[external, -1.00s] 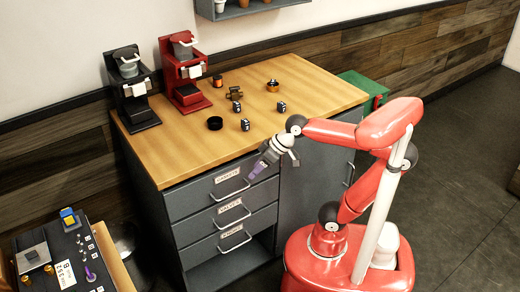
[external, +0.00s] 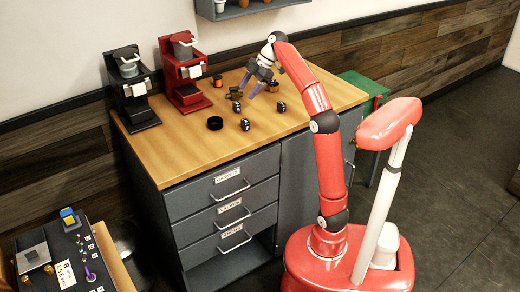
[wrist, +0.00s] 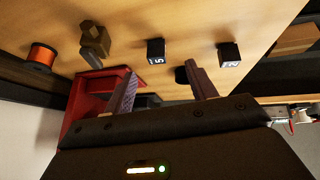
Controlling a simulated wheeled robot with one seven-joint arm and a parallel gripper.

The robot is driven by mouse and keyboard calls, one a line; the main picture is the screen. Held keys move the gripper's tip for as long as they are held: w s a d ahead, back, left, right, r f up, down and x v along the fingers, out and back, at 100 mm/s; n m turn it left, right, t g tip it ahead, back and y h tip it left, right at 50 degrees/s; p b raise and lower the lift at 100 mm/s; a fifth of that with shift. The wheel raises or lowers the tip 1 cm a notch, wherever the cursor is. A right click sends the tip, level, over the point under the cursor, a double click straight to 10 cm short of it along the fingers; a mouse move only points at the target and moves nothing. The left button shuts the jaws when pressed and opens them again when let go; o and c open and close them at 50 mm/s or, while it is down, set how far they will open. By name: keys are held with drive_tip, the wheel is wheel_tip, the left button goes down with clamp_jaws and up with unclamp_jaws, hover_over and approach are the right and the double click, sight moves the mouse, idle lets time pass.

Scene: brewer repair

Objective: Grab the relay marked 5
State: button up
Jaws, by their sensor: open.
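The relay marked 5 (wrist: 155,50) is a small dark cube with a white marking on one face. It lies on the wooden worktop just beyond my gripper's fingertips in the wrist view, close to the line between them. By its neighbours, it appears to be the relay (external: 236,106) beside the brown bracket in the external view. My gripper (external: 247,91) is open and empty above the worktop, its fingers pointing down; its two fingers (wrist: 162,68) also show apart in the wrist view. A second relay (wrist: 228,53), apparently marked 2, lies to the right.
A brown bracket (wrist: 95,40) and an orange spool (wrist: 40,57) lie left of the relay. Red (external: 187,93) and black (external: 139,114) brewers stand behind.

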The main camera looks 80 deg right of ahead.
drive_tip(key=b+x, duration=0.2)
drive_tip(key=x, duration=0.5)
drive_tip(key=shift+w+d+f, duration=0.1)
drive_tip(key=shift+w+f, duration=0.1)
drive_tip(key=shift+w, duration=0.15)
drive_tip(key=shift+c, duration=0.5)
drive_tip(key=c, duration=1)
drive_tip(key=shift+c, duration=0.2)
wheel_tip(320, 180, up, 8)
drive_tip(key=p, duration=0.2)
drive_tip(key=shift+p, duration=0.3)
drive_tip(key=shift+r, duration=1)
